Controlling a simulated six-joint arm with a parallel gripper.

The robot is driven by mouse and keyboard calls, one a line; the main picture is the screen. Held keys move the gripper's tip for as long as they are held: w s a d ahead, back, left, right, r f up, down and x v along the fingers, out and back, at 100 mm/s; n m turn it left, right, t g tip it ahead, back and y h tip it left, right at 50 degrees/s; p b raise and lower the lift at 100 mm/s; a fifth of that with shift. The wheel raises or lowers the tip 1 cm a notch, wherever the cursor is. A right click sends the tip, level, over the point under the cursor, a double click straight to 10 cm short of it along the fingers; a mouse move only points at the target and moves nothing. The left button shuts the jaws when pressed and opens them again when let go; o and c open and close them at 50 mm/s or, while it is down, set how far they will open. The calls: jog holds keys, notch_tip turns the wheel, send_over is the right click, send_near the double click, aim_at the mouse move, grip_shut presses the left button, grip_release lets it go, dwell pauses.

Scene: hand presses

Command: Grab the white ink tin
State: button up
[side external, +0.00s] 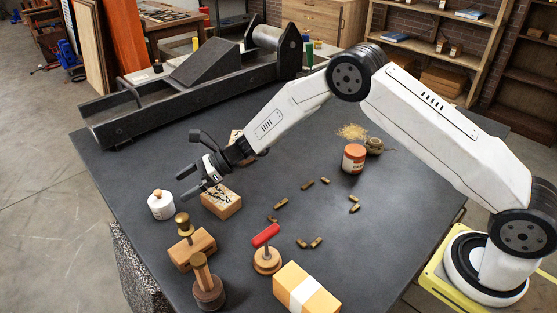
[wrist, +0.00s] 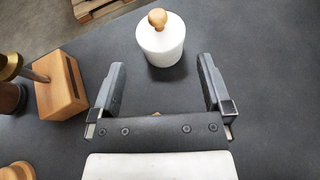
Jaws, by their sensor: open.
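The white ink tin (side external: 161,205) is a short round tin with a small wooden knob on its lid. It stands upright near the left edge of the dark table in the side view. In the wrist view the white tin (wrist: 161,45) stands just beyond my fingertips, roughly centred between them. My gripper (side external: 191,183) is open and empty, above the table and slightly to the right of the tin in the side view. Both fingers of my gripper (wrist: 162,75) show in the wrist view, wide apart. They do not touch the tin.
A wooden block with dark marks (side external: 221,202) lies right of the tin. A wooden hand press with a brass knob (side external: 190,245) stands in front; it shows left in the wrist view (wrist: 62,88). A red-handled roller (side external: 267,258) and an orange tin (side external: 354,159) stand farther right.

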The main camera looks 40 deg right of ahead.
aim_at(164, 197)
jog(key=shift+x, duration=1.3)
jog(key=shift+x, duration=2.6)
jog(key=c, duration=1.3)
jog(key=shift+c, duration=0.2)
jog(key=shift+r, duration=0.2)
